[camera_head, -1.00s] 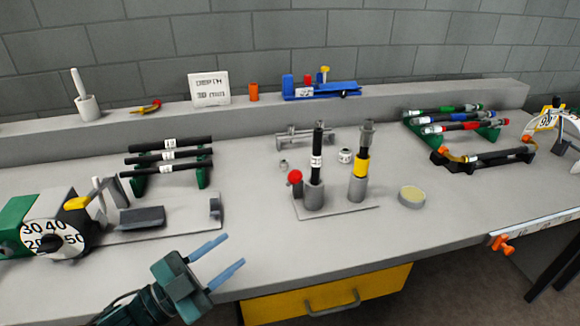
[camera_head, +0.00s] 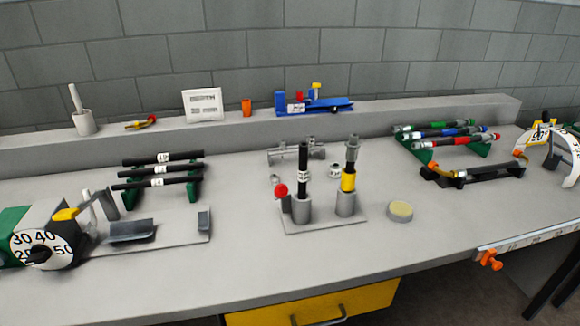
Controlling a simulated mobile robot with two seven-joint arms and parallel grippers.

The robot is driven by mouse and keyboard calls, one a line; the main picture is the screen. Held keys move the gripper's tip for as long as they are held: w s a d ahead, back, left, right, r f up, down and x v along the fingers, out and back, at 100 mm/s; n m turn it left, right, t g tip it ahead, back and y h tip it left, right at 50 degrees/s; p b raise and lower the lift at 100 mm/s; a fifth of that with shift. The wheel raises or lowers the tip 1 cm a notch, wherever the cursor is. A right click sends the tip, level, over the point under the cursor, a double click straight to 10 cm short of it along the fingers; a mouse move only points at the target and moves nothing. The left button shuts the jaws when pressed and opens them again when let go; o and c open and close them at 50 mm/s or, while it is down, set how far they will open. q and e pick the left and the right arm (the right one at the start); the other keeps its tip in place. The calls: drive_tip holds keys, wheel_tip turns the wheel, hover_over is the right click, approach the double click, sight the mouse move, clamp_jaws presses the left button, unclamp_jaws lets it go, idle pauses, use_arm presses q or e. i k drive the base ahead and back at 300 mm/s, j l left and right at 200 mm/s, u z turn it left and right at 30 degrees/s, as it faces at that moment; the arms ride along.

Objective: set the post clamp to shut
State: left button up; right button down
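The post clamp appears to be the grey base plate (camera_head: 325,222) with two upright grey posts near the middle of the bench. A black hose marked with a white label (camera_head: 303,172) stands upright in the left post (camera_head: 301,209). A hose with a yellow band (camera_head: 348,182) and a metal end stands in the right post (camera_head: 346,204). A red ball knob (camera_head: 281,191) sits on a lever at the left post's left side. Whether the clamp is open or shut I cannot tell. Neither gripper is in view.
A round tin (camera_head: 400,211) sits right of the plate. Coloured hoses (camera_head: 445,133) lie at the back right. The front bench is clear.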

sight(281, 190)
drive_tip(key=i+l+u, duration=0.2)
drive_tip(key=l, duration=0.25)
drive_tip(key=l+u, duration=0.2)
drive_tip(key=l, duration=0.25)
drive_tip(key=u, duration=1.25)
